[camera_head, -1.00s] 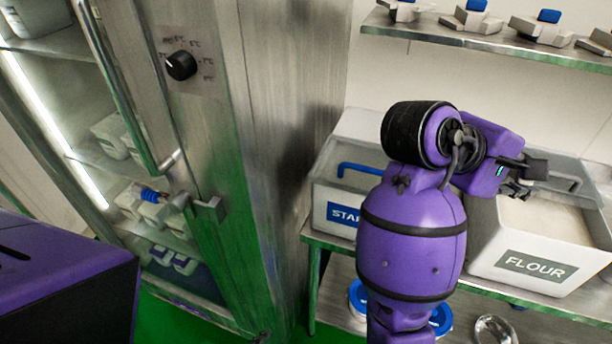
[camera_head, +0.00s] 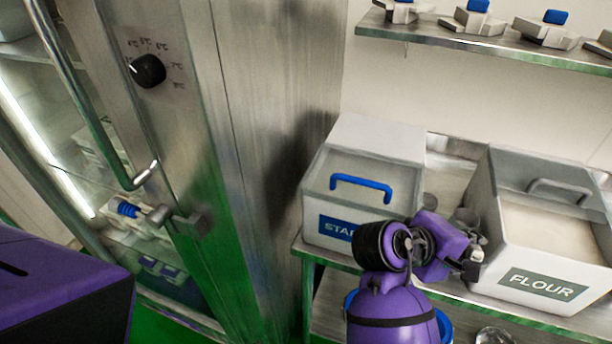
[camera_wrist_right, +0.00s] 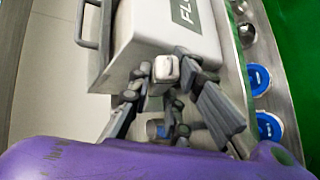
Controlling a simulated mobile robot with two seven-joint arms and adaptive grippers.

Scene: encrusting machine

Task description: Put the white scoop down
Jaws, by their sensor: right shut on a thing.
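My right gripper (camera_head: 472,258) is low in front of the left side of the flour bin (camera_head: 483,240), close to the shelf edge. In the right wrist view, my right gripper (camera_wrist_right: 166,88) is shut on a small white piece (camera_wrist_right: 166,68), which I take as part of the white scoop. The rest of the scoop is hidden or too small to make out. I cannot tell whether it touches the shelf. My left gripper is not in view.
The starch bin (camera_head: 315,220) with a blue handle stands left of the flour bin. A steel cabinet (camera_head: 245,120) rises at the left.

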